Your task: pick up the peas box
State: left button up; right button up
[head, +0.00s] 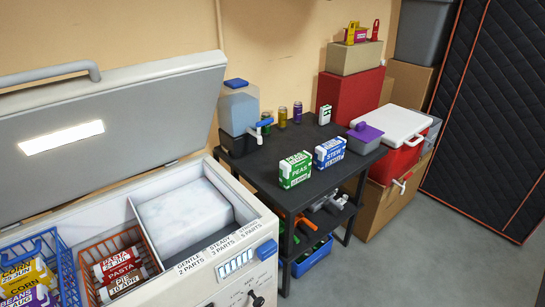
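The peas box (295,170) is a small green and white carton with the word PEAS on its front. It stands upright near the front edge of the black table (262,164), left of a blue and white STEW box (330,153). A small gap seems to separate the two boxes. Neither of my grippers shows in the head view.
An open chest freezer (237,264) fills the left, its lid (110,130) raised, with baskets of boxes inside. A red cooler (395,140) is at right. Grey floor (420,245) is clear in front.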

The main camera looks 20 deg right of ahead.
aim_at(294, 169)
jog(key=z, duration=1.35)
